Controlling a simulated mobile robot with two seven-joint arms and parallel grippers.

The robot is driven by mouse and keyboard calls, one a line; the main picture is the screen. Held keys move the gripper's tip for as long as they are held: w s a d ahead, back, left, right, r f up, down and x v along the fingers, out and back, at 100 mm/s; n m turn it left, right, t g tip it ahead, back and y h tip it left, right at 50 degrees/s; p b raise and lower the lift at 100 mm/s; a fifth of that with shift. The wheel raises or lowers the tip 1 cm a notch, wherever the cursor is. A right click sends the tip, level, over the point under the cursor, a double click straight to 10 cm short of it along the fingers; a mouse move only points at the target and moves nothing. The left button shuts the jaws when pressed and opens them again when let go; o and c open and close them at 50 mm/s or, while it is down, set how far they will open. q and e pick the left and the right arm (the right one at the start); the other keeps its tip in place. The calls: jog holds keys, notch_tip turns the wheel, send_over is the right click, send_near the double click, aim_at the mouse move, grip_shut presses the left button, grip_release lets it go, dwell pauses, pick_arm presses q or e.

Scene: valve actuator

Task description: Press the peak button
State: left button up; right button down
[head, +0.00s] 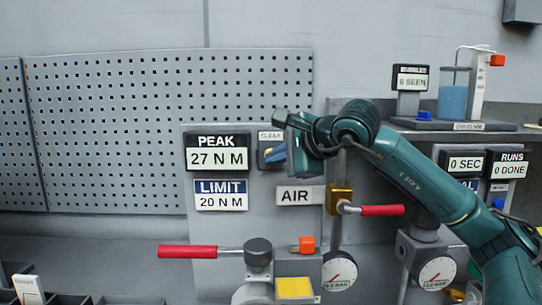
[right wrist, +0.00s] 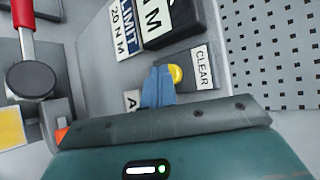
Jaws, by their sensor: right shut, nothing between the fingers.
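The PEAK display (head: 217,153) reads 27 N M on the grey panel. To its right, under a small CLEAR label (head: 270,135), is a yellow round button, mostly hidden by my gripper in the head view. In the right wrist view the yellow button (right wrist: 176,74) shows beside the CLEAR label (right wrist: 202,67). My right gripper (head: 275,155) is shut and empty, its blue fingertips (right wrist: 158,86) right at the button and overlapping its edge in view. I cannot tell whether they touch it. My left gripper is not in view.
A LIMIT display (head: 221,195) sits below PEAK, and an AIR label (head: 300,195) is to its right. Red-handled levers (head: 188,251) and gauges (head: 340,271) stand lower down. A perforated board (head: 120,130) fills the back left.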

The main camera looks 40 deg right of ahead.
jog(key=shift+w+d, duration=0.15)
jog(key=shift+w, duration=0.05)
jog(key=shift+s, duration=0.1)
dwell(0.4)
jog(key=shift+s+a+b, duration=0.45)
jog(key=shift+s+a, duration=0.15)
jog(key=shift+s, duration=0.05)
jog(key=s+a+b, duration=0.1)
jog(key=s+a, duration=0.2)
jog(key=s, duration=0.1)
jog(key=shift+a+b, duration=0.15)
jog(key=shift+b, duration=0.15)
jog(key=shift+w, duration=0.1)
dwell(0.7)
